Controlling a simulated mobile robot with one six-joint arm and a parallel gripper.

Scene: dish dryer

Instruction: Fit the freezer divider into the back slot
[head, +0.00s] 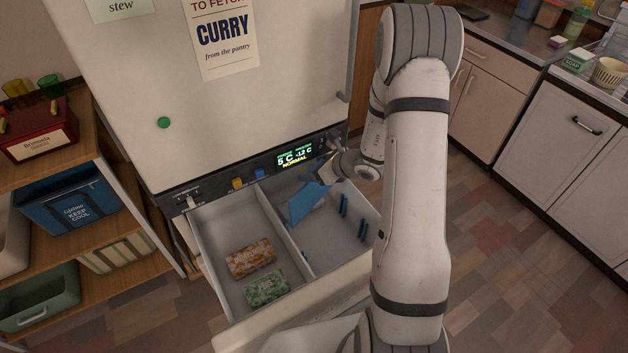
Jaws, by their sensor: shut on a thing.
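The freezer divider (303,204) is a blue panel, tilted over the right compartment of the open freezer drawer (325,257). My gripper (326,173) is shut on the divider near its upper right edge, close to the freezer's control panel. The slots on the left side are mostly hidden.
The left compartment holds an orange package (251,259) and a green package (265,288). A white partition (274,222) separates the compartments. The freezer door (215,100) stands above the drawer. A wooden shelf (92,185) is at left. Open floor (520,260) lies at right.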

